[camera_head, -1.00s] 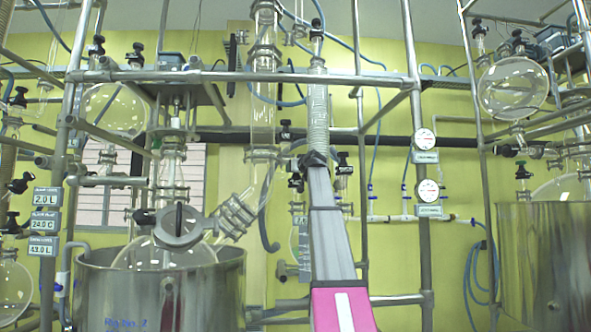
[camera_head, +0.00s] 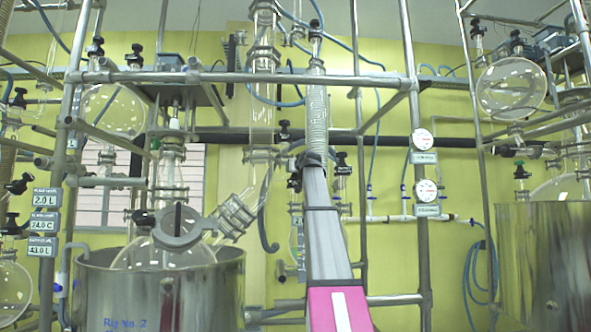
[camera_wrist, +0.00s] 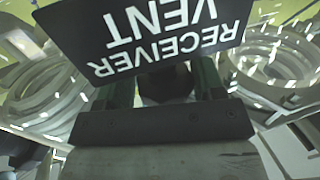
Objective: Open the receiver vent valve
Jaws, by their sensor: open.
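In the wrist view a dark sign (camera_wrist: 165,38) with white upside-down letters reads RECEIVER VENT. Behind and below it a dark round knob (camera_wrist: 165,84) shows, partly covered by the sign. My gripper (camera_wrist: 164,88) is open, with one dark finger on each side of the knob. Whether the fingers touch it I cannot tell. In the head view my arm reaches up to the middle of the glass rig, with my gripper (camera_head: 311,160) at its tip, just below the ribbed glass column (camera_head: 317,115). The vent knob cannot be made out there.
Round glass or metal parts (camera_wrist: 45,85) lie close on both sides in the wrist view. In the head view a steel bath (camera_head: 205,295) with a glass flask stands left. Metal bars (camera_head: 250,77) cross the rig, and gauges (camera_head: 426,190) hang right of my arm.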

